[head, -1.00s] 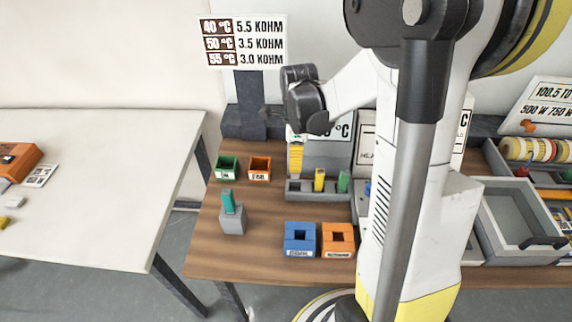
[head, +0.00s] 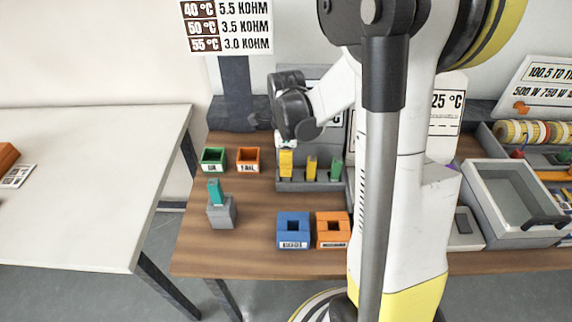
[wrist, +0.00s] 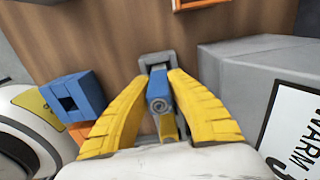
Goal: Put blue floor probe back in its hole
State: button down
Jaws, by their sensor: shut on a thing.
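The blue floor probe (wrist: 157,92) shows between the yellow fingers in the wrist view. My gripper (wrist: 158,100) is shut on it. A grey holder (wrist: 156,60) shows just beyond the probe; I cannot tell how far the probe is in a hole. In the head view my gripper (head: 286,166) is at the left end of the grey rack (head: 318,186), and the probe is hidden by the fingers. A yellow probe (head: 311,167) and a green probe (head: 336,168) stand in the same rack to the right.
A blue box (head: 293,230) and an orange box (head: 333,229) stand in front of the rack. A grey block (head: 222,213) with a teal probe (head: 215,191) stands left. Green (head: 213,159) and orange (head: 248,160) bins are behind. A grey box (wrist: 240,85) is close right.

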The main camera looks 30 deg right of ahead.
jog(key=shift+f, duration=0.35)
jog(key=c, duration=1.3)
grip_release()
jog(key=shift+r, duration=0.15)
notch_tip(320, 180, up, 12)
jog(key=shift+f, duration=0.1)
